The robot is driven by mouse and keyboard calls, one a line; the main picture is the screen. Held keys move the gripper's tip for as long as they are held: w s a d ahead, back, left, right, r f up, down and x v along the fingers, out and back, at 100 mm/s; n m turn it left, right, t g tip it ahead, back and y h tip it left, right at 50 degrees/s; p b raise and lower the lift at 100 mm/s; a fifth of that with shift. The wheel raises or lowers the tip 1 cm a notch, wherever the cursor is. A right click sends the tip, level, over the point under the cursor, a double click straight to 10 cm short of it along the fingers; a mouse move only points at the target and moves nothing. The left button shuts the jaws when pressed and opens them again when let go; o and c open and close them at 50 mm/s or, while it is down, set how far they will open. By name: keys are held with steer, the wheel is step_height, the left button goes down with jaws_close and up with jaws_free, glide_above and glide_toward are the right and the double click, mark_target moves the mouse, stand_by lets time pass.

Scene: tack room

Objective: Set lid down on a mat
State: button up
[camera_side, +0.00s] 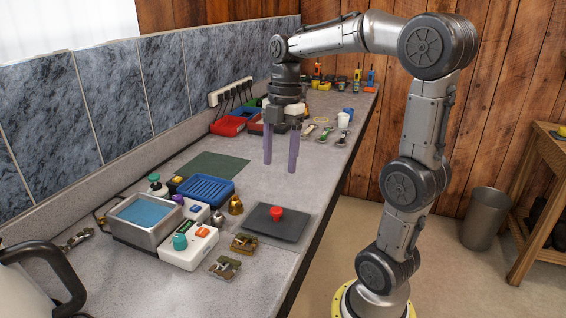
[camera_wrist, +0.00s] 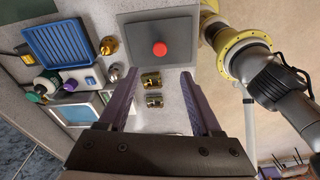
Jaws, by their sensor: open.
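The lid (camera_side: 262,228) is a flat dark grey plate with a red knob (camera_side: 277,213) on top. It lies flat near the counter's front edge; in the wrist view the lid (camera_wrist: 138,29) is ahead of my fingers. A dark green mat (camera_side: 213,166) lies flat and bare on the counter, farther back and left of the lid. My gripper (camera_side: 279,167) is open and empty, its two long purple fingers pointing down above the counter, apart from the lid.
A steel basin (camera_side: 130,234) with blue liquid stands left of the lid beside a white control box (camera_side: 190,250). A blue ribbed tray (camera_side: 205,188), a brass bell (camera_side: 236,205) and metal buckles (camera_side: 225,266) are near. Red bins (camera_side: 228,126) stand farther back. Counter between mat and lid is partly clear.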

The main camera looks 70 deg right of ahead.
steer(key=s+a+f+m+t+h, duration=0.1)
steer(key=s+a+f+m+t, duration=0.3)
steer(key=s+a+m, duration=0.5)
steer(key=a+m+t, duration=0.1)
steer(key=a+m, duration=0.1)
steer(key=m, duration=0.4)
steer(key=shift+a+m, duration=0.25)
steer(key=shift+m, duration=0.05)
steer(key=shift+s, duration=0.1)
